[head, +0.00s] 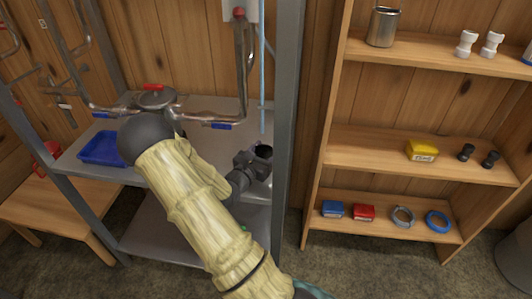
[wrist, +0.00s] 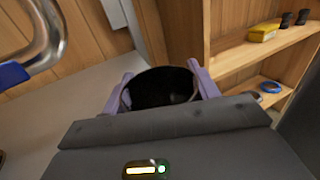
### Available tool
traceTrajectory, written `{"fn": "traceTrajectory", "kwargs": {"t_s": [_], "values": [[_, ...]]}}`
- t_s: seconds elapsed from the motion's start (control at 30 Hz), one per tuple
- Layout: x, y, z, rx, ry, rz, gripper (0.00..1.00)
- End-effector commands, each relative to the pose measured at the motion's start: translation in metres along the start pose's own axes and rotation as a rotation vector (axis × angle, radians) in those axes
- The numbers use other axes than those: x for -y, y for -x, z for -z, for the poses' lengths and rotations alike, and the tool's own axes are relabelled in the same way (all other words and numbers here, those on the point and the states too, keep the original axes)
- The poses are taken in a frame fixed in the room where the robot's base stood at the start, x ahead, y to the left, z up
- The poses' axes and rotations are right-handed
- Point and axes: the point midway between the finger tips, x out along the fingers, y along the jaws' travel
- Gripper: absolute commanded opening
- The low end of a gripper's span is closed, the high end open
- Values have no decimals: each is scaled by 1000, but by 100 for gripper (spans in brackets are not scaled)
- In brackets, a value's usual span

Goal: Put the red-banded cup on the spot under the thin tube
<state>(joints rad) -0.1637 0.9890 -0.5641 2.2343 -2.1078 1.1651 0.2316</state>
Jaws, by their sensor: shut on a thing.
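My gripper (head: 250,163) is shut on a cup (head: 263,151) with a dark, open mouth. In the wrist view the cup (wrist: 160,88) sits upright or nearly so between the purple fingers of my gripper (wrist: 160,92); no red band shows on it. The thin tube (head: 262,90) is pale blue and hangs straight down beside the metal post. Its lower end appears just above the cup in the head view; I cannot tell whether they line up in depth. The spot under the tube is not visible.
A grey post (head: 287,110) stands close right of the cup. A wooden shelf unit (head: 400,147) with small goods is farther right.

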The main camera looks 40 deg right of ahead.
Motion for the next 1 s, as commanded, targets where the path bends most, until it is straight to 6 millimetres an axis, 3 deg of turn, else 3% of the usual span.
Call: {"fn": "traceTrajectory", "kwargs": {"t_s": [0.5, 0.53, 0.63, 1.0], "values": [[2, -1, 13, 2, -1, 4, 37], [2, -1, 12, 1, -1, 4, 64], [1, -1, 12, 1, -1, 4, 82], [1, -1, 7, 1, -1, 3, 82]]}}
